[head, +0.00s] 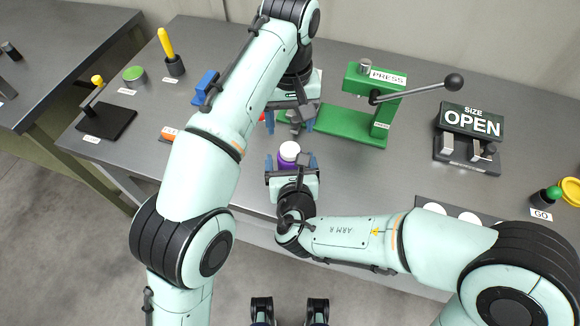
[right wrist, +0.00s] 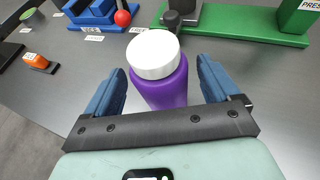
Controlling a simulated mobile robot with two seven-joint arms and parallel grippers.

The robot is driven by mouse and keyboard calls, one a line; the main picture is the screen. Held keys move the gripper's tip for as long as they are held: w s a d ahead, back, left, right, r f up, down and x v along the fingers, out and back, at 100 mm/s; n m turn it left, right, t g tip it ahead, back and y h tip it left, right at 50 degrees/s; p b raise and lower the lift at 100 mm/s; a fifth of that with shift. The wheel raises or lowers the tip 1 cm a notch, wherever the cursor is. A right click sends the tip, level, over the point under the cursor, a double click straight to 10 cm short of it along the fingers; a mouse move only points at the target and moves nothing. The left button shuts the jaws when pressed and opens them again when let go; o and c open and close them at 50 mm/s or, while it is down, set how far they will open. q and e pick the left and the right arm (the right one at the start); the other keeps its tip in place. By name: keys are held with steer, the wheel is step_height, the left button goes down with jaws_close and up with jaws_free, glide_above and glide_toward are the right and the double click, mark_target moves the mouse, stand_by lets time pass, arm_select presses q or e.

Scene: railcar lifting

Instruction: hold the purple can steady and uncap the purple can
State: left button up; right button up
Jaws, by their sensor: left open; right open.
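The purple can (right wrist: 166,92) stands upright on the grey table with a white cap (right wrist: 153,55) on top. In the head view the white cap (head: 289,151) shows clearly, and a little of the purple body (head: 286,165) shows below it. My right gripper (head: 291,163) is open, with its blue fingers on either side of the can; in the right wrist view (right wrist: 163,88) gaps show between the can and both fingers. My left gripper (head: 290,126) is open and empty above the table, beyond the can, partly covered by its own arm.
A green press (head: 350,128) with a long lever stands behind and right of the can. A black gauge block marked SIZE OPEN (head: 470,135) is farther right. A blue fixture with a red ball (right wrist: 122,18) lies behind left. An orange block (head: 169,133) lies left.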

steer(key=shift+x, duration=1.65)
